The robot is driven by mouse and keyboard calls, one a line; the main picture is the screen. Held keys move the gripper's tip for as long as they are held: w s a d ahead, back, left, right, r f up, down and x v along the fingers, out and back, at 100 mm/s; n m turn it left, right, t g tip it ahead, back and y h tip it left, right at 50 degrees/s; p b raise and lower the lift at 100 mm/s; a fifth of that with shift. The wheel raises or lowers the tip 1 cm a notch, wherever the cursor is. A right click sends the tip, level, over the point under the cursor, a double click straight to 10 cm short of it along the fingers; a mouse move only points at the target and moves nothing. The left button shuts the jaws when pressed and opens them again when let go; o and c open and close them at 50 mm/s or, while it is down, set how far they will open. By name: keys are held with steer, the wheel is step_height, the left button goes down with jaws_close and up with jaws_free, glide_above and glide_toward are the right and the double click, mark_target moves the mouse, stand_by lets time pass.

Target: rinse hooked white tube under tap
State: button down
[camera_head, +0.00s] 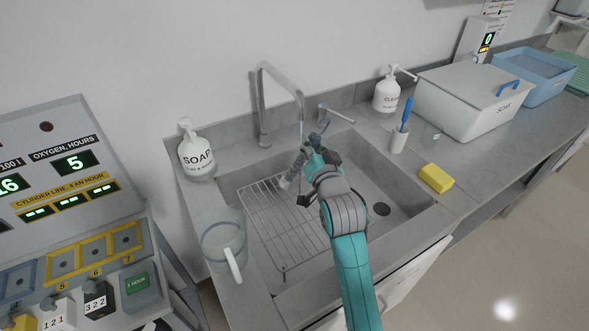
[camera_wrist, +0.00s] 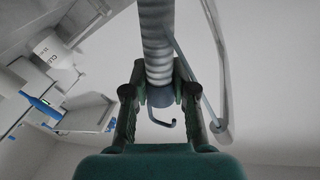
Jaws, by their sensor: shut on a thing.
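My gripper (camera_head: 316,160) is over the sink, shut on the hooked tube (camera_head: 294,171). The tube is ribbed and whitish grey, and slants down to the left of my gripper. In the wrist view the ribbed tube (camera_wrist: 156,45) runs up from between the two fingers (camera_wrist: 158,94), with a blue-grey collar and a small dark hook (camera_wrist: 166,119) at the near end. A thin streak shows below the spout. I cannot tell if water touches the tube.
A wire rack (camera_head: 275,225) lies in the left of the sink (camera_head: 408,203). A soap bottle (camera_head: 197,152) and a clear jug (camera_head: 222,243) stand left. A yellow sponge (camera_head: 436,178), a brush holder (camera_head: 399,140) and a lidded white box (camera_head: 462,105) stand right.

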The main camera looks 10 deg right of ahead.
steer(key=shift+s, duration=0.15)
steer(key=s+d, duration=0.4)
steer(key=d, duration=0.2)
steer(key=shift+s+d, duration=0.2)
steer(key=shift+s, duration=0.1)
stand_by(0.6)
stand_by(1.2)
steer(key=s+d+r, duration=0.3)
steer(key=d+r, duration=0.1)
stand_by(0.6)
stand_by(0.6)
